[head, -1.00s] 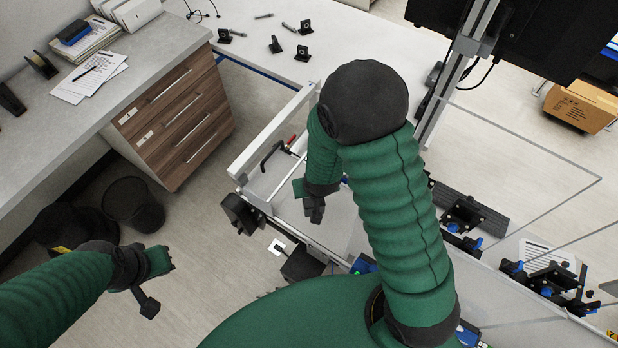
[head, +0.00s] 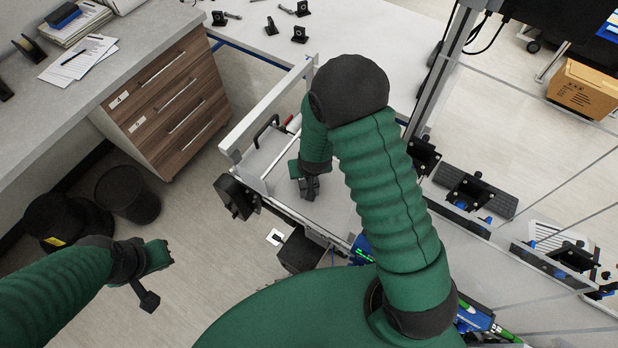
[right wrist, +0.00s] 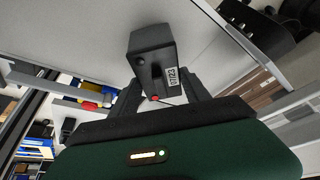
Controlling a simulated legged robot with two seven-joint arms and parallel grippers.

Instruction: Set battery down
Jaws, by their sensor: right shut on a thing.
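The battery is a dark grey block (right wrist: 150,50) with a small white label and a red spot, seen in the right wrist view. My right gripper (right wrist: 158,88) is shut on it. In the head view the right gripper (head: 309,187) points down over the pale conveyor surface beside the frame's white rail; the battery is hard to make out there. Whether the battery touches the surface cannot be told. My left gripper (head: 157,280) hangs at the lower left over the floor, away from the conveyor; its jaw gap is not clear.
A white rail (head: 268,108) and a black handle (head: 266,128) stand left of the right gripper. Clear panels and black fixtures (head: 470,190) are on the right. A drawer cabinet (head: 170,105) and a black bin (head: 128,193) are at the left. Pale surface around the right gripper is free.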

